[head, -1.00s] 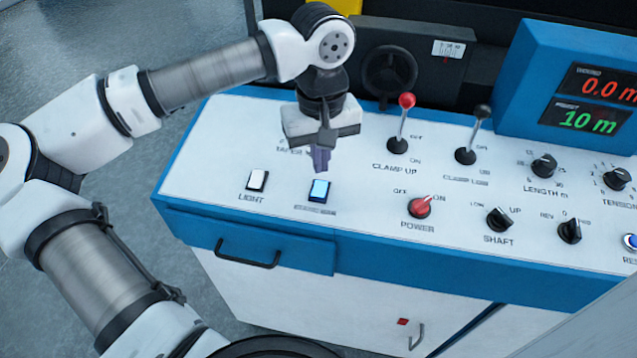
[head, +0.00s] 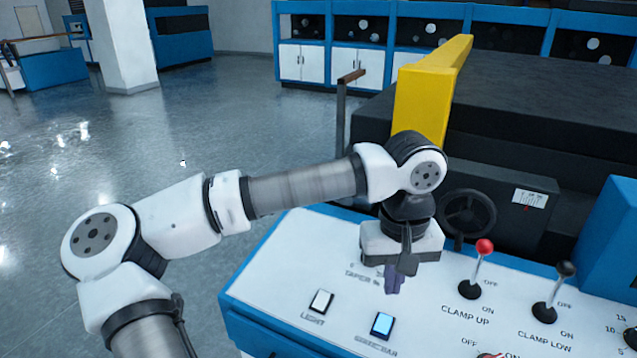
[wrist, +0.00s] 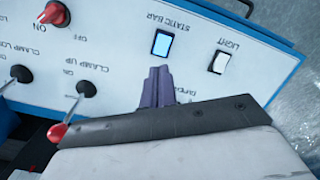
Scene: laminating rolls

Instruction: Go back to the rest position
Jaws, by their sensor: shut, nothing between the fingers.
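My gripper (head: 393,280) is above the white control panel (head: 290,265), pointing down, its fingers together and empty. In the wrist view its fingers (wrist: 157,85) show shut over the panel, near the lit blue STATIC BAR switch (wrist: 162,42). That switch also shows in the head view (head: 382,325), just below the fingertips in the picture. The white LIGHT switch (head: 320,301) is to its left. The gripper hides part of a label and whatever lies behind it on the panel.
The red-knobbed CLAMP UP lever (head: 477,265) and black-knobbed CLAMP LOW lever (head: 555,290) stand up right of my gripper. A black handwheel (head: 467,215) and yellow post (head: 425,95) are behind. Open floor (head: 190,150) lies to the left.

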